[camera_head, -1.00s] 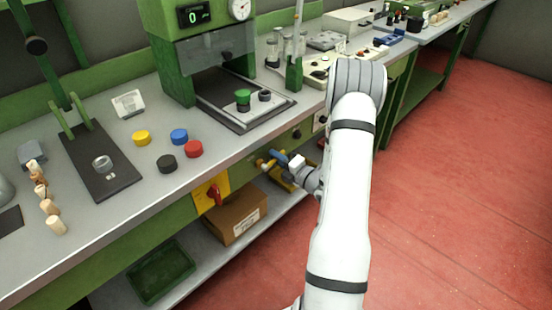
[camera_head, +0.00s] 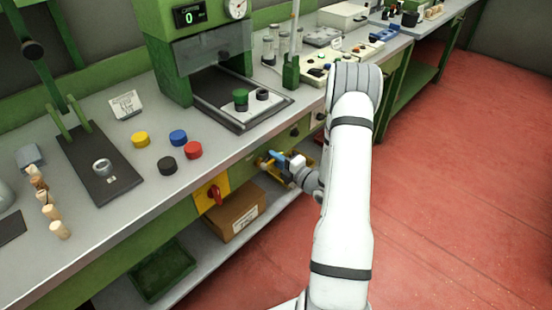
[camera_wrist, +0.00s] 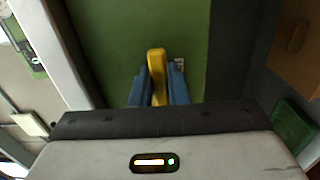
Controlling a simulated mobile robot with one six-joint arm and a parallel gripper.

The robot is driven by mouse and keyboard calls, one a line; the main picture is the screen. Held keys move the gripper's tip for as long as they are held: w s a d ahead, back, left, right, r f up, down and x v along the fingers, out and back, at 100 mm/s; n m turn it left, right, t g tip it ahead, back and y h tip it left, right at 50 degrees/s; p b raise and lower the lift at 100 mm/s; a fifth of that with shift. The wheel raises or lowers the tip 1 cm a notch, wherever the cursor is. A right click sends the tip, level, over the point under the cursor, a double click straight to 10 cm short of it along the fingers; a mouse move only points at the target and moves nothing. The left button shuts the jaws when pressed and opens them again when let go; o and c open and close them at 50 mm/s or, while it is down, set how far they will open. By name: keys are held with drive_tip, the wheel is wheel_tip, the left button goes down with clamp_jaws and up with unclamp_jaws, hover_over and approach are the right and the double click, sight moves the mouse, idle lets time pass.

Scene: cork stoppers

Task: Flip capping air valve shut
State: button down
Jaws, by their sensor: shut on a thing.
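The air valve's yellow lever (camera_wrist: 157,65) shows in the wrist view, upright in front of a green panel. My gripper (camera_wrist: 157,85) has its two blue fingers on either side of the lever, shut on it. In the head view my gripper (camera_head: 278,157) is at the green front rail under the bench edge, with a bit of the yellow lever (camera_head: 262,162) at its tip. The valve body is hidden behind my gripper and the lever. I cannot tell from here how far the lever is turned.
A red rotary switch (camera_head: 214,194) on a yellow plate sits left of my gripper on the bench front. A cardboard box (camera_head: 235,213) and a green crate (camera_head: 162,272) are on the low shelf. Coloured caps (camera_head: 178,138) lie on the bench above. The red floor at right is clear.

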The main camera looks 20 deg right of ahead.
drive_tip(key=shift+f, duration=0.1)
drive_tip(key=c, duration=1.4)
unclamp_jaws()
drive_tip(key=shift+s, duration=0.1)
drive_tip(key=v, duration=0.7)
drive_tip(key=shift+s+d, duration=0.15)
drive_tip(key=shift+s, duration=0.2)
